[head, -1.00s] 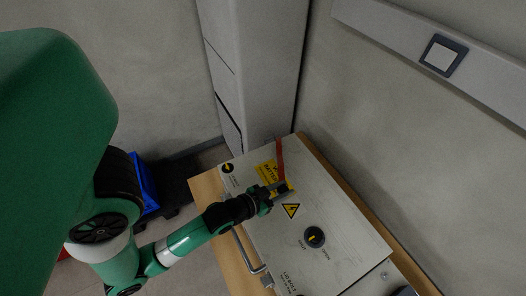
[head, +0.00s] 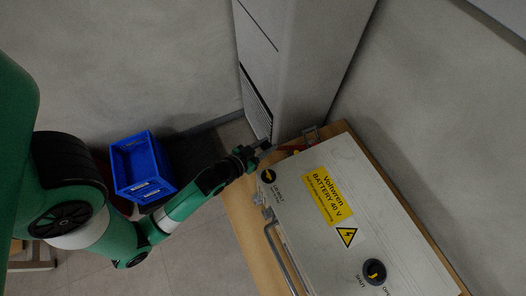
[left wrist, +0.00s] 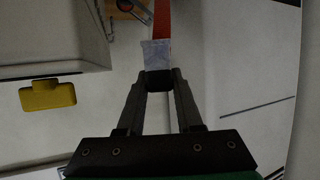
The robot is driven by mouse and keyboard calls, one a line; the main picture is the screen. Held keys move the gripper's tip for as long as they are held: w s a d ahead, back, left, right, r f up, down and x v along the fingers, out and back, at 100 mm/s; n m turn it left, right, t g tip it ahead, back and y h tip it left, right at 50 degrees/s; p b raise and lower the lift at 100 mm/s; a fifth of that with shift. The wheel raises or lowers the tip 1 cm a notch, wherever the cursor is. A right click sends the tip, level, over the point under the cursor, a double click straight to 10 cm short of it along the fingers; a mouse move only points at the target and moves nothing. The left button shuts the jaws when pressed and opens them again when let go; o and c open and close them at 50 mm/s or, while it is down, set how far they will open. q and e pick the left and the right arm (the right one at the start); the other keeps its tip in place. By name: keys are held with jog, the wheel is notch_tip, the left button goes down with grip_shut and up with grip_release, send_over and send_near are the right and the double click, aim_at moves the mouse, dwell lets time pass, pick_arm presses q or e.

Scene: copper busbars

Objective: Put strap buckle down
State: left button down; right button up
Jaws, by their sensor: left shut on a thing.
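My left gripper (head: 262,149) is shut on the strap buckle, just off the far left corner of the battery box (head: 345,175). In the left wrist view the buckle is a small grey block (left wrist: 157,55) between the fingertips (left wrist: 158,80), with the red strap (left wrist: 162,20) running up from it. In the head view the red strap (head: 291,146) runs from near the fingertips to the box's far end; the buckle is too small to make out there. My right gripper is out of view.
A wooden table edge (head: 243,215) borders the box. A grey cabinet (head: 290,60) stands close behind the gripper. A blue crate (head: 142,165) lies on the floor at the left. A handle (head: 285,255) sticks out from the box's near side.

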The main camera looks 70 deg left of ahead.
pick_arm(q)
jog(key=shift+s+a+f, duration=0.3)
jog(key=shift+a+f, duration=0.1)
jog(key=shift+f, duration=0.05)
jog(key=shift+y, duration=0.3)
jog(key=f+b, duration=0.2)
jog(key=f, duration=0.2)
jog(key=f+b, duration=0.3)
jog(key=f, duration=0.2)
jog(key=f+b, duration=0.3)
jog(key=f, duration=0.1)
jog(key=shift+s+a+f, duration=0.15)
jog(key=shift+a+f, duration=0.15)
jog(key=shift+a, duration=0.1)
jog(key=shift+f+b, duration=1.65)
jog(key=shift+f, duration=0.75)
jog(key=c, duration=0.6)
grip_release()
jog(key=shift+r, duration=0.1)
jog(key=shift+r, duration=0.1)
